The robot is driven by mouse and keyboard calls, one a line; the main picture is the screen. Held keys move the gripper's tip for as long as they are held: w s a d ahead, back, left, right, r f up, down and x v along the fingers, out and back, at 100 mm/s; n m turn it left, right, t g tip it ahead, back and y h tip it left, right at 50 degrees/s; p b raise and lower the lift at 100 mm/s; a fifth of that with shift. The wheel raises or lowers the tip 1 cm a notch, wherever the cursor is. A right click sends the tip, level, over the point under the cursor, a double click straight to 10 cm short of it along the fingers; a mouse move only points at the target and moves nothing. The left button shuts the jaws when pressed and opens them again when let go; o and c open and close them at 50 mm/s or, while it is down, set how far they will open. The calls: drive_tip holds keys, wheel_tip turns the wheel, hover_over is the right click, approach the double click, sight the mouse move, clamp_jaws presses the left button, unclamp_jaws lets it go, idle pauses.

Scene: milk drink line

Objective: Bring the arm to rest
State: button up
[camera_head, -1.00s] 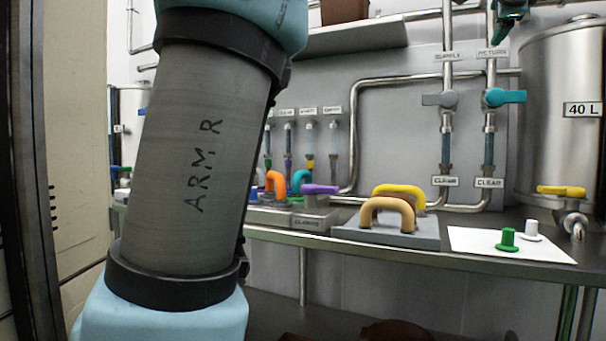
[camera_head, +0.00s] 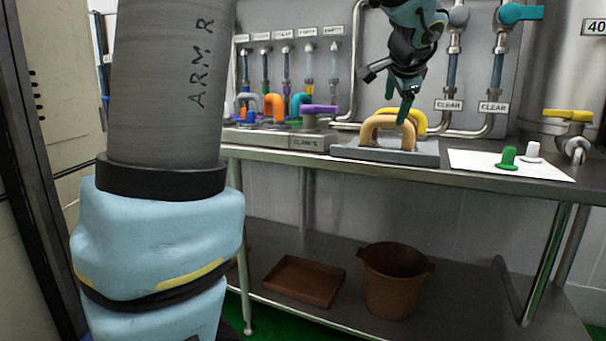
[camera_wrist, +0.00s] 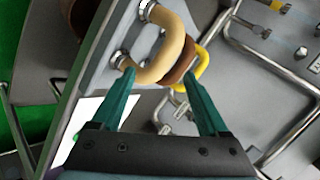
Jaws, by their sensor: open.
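My gripper (camera_head: 405,108) is at the grey block on the table, with its teal fingers pointing down at the curved pipe pieces. In the wrist view my gripper (camera_wrist: 160,80) is open, its two fingers apart. A tan U-shaped piece (camera_head: 378,128) stands on the grey block (camera_head: 372,153), with a yellow one (camera_head: 419,121) behind it. In the wrist view the tan piece (camera_wrist: 172,28) and the yellow piece (camera_wrist: 203,68) lie just beyond and between the fingertips, with a brown one (camera_wrist: 180,62) between them. I cannot tell whether a finger touches the tan piece.
A white sheet (camera_head: 470,165) with a green plug (camera_head: 507,158) and a white plug (camera_head: 532,150) lies to the right. Pipes and a steel tank (camera_head: 555,70) stand behind. A brown bucket (camera_head: 392,285) and tray (camera_head: 300,283) are on the lower shelf.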

drive_tip(key=a+f+n, duration=0.1)
drive_tip(key=a+f, duration=0.1)
drive_tip(key=f, duration=0.1)
drive_tip(key=a+f+n+g+b, duration=0.1)
drive_tip(key=a+f, duration=0.2)
drive_tip(key=f, duration=0.1)
drive_tip(key=s+a+f+n+g+y, duration=0.1)
drive_tip(key=a+f, duration=0.2)
drive_tip(key=f, duration=0.1)
drive_tip(key=shift+a+f, duration=0.1)
drive_tip(key=shift+a, duration=0.15)
drive_tip(key=s+a+f+n+g+b, duration=0.25)
drive_tip(key=s+a+f+n, duration=0.35)
drive_tip(key=s+a+f, duration=0.5)
drive_tip(key=s+a+f+n+g+b, duration=0.2)
drive_tip(key=s+a+f+n+g, duration=0.35)
drive_tip(key=f, duration=0.75)
wheel_tip(320, 180, up, 30)
drive_tip(key=s+a+t+p, duration=0.1)
drive_tip(key=a+p, duration=0.1)
drive_tip(key=p, duration=2.8)
drive_tip(key=shift+a+f+t+y, duration=0.2)
drive_tip(key=shift+a+t+y, duration=0.1)
drive_tip(key=shift+n, duration=0.25)
